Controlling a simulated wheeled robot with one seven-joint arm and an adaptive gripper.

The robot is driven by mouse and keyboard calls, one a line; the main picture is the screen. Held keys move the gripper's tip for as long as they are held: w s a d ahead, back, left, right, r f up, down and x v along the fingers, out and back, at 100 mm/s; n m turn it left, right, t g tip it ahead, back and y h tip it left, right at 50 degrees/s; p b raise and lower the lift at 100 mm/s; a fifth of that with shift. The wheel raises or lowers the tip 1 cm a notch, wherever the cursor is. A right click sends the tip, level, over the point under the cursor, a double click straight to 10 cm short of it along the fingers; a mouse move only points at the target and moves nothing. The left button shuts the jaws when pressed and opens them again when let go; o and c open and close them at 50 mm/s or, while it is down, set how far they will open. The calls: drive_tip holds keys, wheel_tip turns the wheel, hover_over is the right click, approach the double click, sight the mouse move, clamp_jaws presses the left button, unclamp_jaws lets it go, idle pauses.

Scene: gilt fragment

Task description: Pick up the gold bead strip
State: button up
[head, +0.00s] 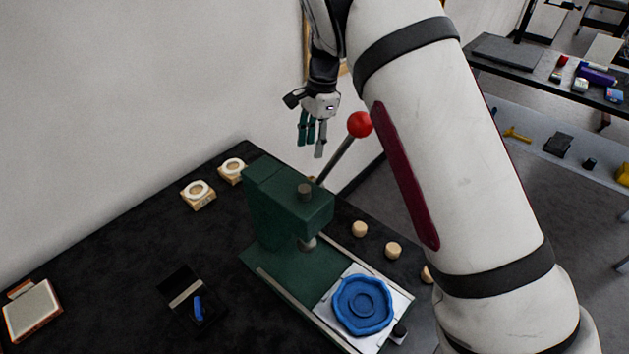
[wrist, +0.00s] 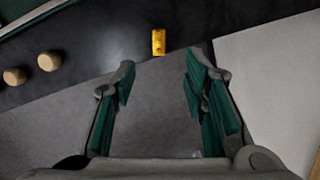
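The gold bead strip (wrist: 159,42) is a small gold-yellow piece in the wrist view. It lies on the dark table top close to the table's edge, just beyond my fingertips in the picture. I cannot clearly make it out in the head view. My gripper (wrist: 161,74) is open, with its green-padded fingers spread and nothing between them. In the head view my gripper (head: 312,140) hangs fingers down above the far part of the table, behind the green press. The strip is apart from both fingers.
A green press (head: 290,205) with a red-balled lever (head: 359,124) stands near my gripper. A blue round piece (head: 362,305) lies on its white plate. Wooden pucks (head: 393,250) stand to its right. Ring-topped blocks (head: 198,195) stand left. A wall (head: 120,90) borders the table.

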drive_tip(key=f, duration=0.3)
drive_tip(key=f+p, duration=0.1)
drive_tip(key=f, duration=0.3)
drive_tip(key=a+f, duration=0.1)
drive_tip(key=f, duration=0.3)
drive_tip(key=shift+s+a+p, duration=0.1)
drive_tip(key=shift+s+p, duration=0.3)
drive_tip(key=shift+c, duration=0.6)
clamp_jaws()
